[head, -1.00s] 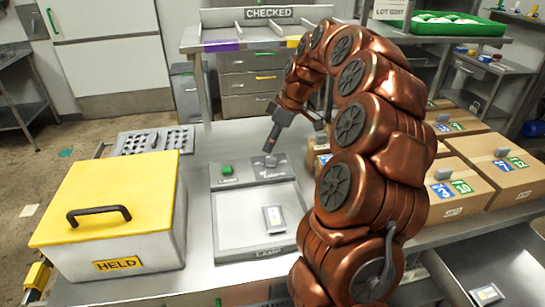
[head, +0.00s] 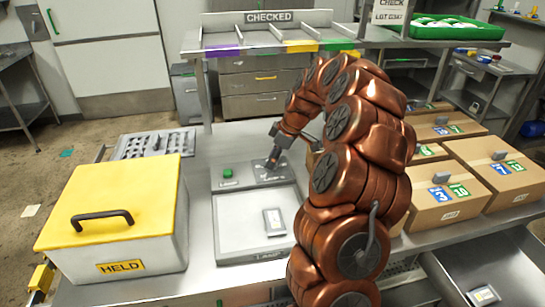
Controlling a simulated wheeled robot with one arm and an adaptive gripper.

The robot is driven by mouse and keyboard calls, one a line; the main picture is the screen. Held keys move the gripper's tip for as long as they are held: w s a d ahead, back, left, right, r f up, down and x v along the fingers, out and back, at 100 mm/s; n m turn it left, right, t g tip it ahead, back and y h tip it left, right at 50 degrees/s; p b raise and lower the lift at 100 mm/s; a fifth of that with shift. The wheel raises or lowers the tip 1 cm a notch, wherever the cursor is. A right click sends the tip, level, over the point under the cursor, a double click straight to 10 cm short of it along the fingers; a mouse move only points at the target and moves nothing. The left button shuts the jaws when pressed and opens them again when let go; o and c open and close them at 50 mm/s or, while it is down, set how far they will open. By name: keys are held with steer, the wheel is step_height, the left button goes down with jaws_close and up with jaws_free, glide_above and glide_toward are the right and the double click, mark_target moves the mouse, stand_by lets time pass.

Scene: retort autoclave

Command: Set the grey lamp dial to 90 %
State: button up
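The lamp panel (head: 262,227) is a grey box in the middle of the table, with a pale flat lower surface and a darker control strip at the back. A small pouch or card (head: 274,221) lies on that surface. A green button (head: 228,173) sits at the left of the strip. The grey lamp dial is at the right of the strip, largely hidden by my gripper (head: 272,165). My gripper points down at the dial's spot; whether its fingers touch or grip the dial is too small to tell. The dial's setting cannot be read.
A yellow-lidded HELD box (head: 115,215) stands left of the panel. Cardboard boxes (head: 440,205) stand at the right. A perforated tray (head: 155,143) lies behind the HELD box. The CHECKED shelf (head: 268,30) and a green tray (head: 450,27) are at the back.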

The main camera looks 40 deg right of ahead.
steer(key=shift+w+f, duration=0.1)
steer(key=shift+f, duration=0.05)
jaws_close()
